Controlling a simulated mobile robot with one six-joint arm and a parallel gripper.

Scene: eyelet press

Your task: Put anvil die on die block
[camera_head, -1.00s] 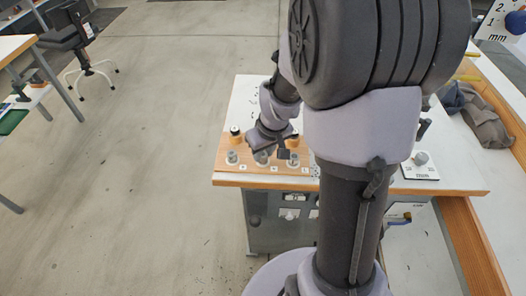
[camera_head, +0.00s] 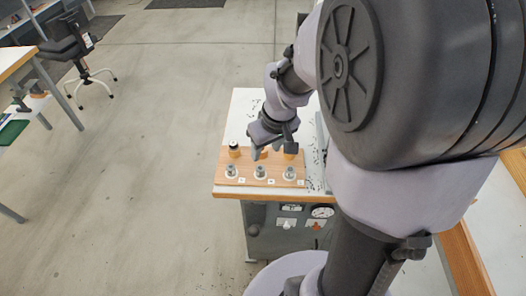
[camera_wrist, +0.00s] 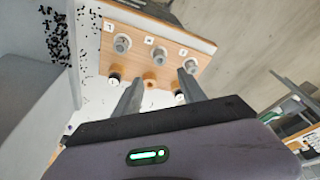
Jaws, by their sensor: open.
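Three grey metal dies, at left (camera_head: 231,172), middle (camera_head: 260,172) and right (camera_head: 290,173), stand on pale rings along the front of a wooden board (camera_head: 249,181). In the wrist view they form a row (camera_wrist: 122,43), (camera_wrist: 158,56), (camera_wrist: 190,66) beside small letter labels. Which piece is the anvil die I cannot tell for sure. My gripper (camera_head: 268,154) is open and empty above the board; its fingers (camera_wrist: 160,80) point toward the pieces. I cannot make out the die block.
The board lies on a white-topped bench (camera_head: 240,107) with gauges and switches on its front (camera_head: 290,222). A grey block (camera_wrist: 30,70) and scattered black bits (camera_wrist: 57,38) lie beside the board. My arm hides the bench's right side. Open floor lies left.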

